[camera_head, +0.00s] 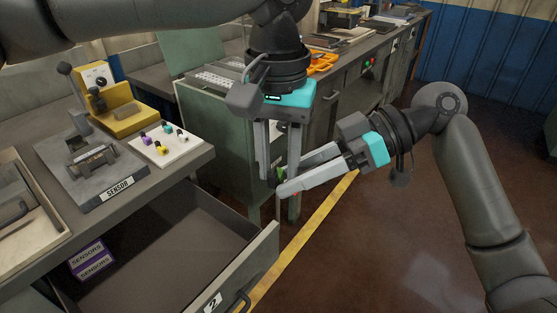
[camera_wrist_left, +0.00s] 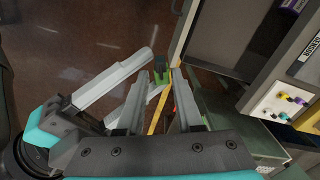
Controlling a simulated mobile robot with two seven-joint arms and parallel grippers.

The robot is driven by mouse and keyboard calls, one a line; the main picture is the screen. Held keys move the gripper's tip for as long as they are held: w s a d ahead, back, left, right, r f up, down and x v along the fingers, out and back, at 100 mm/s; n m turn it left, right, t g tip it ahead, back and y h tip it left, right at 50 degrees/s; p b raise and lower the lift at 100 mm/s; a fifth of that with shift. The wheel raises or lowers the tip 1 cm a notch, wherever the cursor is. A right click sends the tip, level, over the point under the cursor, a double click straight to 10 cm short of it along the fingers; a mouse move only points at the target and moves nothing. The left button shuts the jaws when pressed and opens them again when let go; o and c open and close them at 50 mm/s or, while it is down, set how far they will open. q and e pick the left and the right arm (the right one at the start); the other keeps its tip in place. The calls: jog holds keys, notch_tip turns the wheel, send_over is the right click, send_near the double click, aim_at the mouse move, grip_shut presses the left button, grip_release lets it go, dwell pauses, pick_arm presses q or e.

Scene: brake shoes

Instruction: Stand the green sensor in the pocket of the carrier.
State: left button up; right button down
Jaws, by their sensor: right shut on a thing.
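The green sensor (camera_head: 279,176) is in the air beyond the open drawer, between the fingertips of my right gripper (camera_head: 281,179). The right gripper is shut on it. My left gripper (camera_head: 279,204) points down with its fingers apart, one on each side of the sensor. In the left wrist view, the green sensor (camera_wrist_left: 161,74) shows between the left fingertips (camera_wrist_left: 160,75), and no firm contact can be made out. A dark metal fixture (camera_head: 92,160), apparently the carrier, sits on the grey plate labelled SENSOR (camera_head: 70,187). Its pocket cannot be made out.
A white board (camera_head: 180,157) with several coloured pieces lies on the bench near a yellow device (camera_head: 125,115). Below, an open drawer (camera_head: 262,260) juts out, holding purple SENSORS boxes (camera_head: 88,259). A green cabinet (camera_head: 215,135) stands behind my left gripper. The floor at right is free.

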pick_arm(q)
grip_shut()
jog(key=shift+d, duration=0.1)
pick_arm(e)
jog(key=c, duration=0.7)
grip_release()
jog(key=o, duration=0.4)
